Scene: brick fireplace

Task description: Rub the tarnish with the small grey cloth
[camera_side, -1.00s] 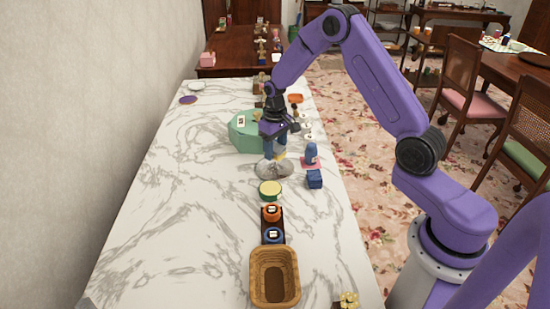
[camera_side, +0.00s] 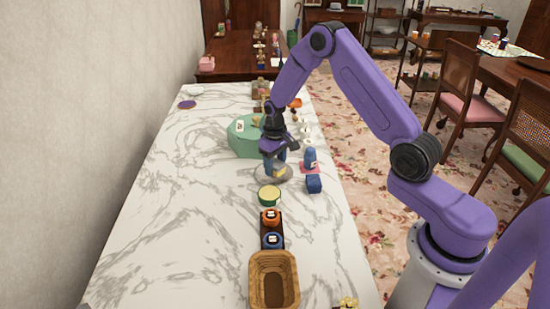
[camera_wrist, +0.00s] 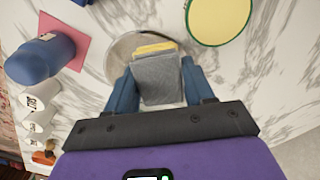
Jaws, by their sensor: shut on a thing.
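A small grey cloth (camera_wrist: 158,78) is pinched between the blue fingers of my gripper (camera_wrist: 160,92), with a yellow strip (camera_wrist: 156,48) showing just beyond it. In the side view my gripper (camera_side: 274,163) is low over a round, silvery plate (camera_side: 262,178) on the marble table. The plate's rim also shows in the wrist view (camera_wrist: 122,50). The cloth looks to be at or just above the plate; contact cannot be told. The gripper and cloth hide the plate's middle, and I cannot make out the tarnish.
A green tin with a yellow top (camera_side: 269,195) stands just in front of the plate. A blue bottle on a pink square (camera_side: 310,160) and a blue block (camera_side: 314,184) are at right. A green box (camera_side: 242,138) is behind.

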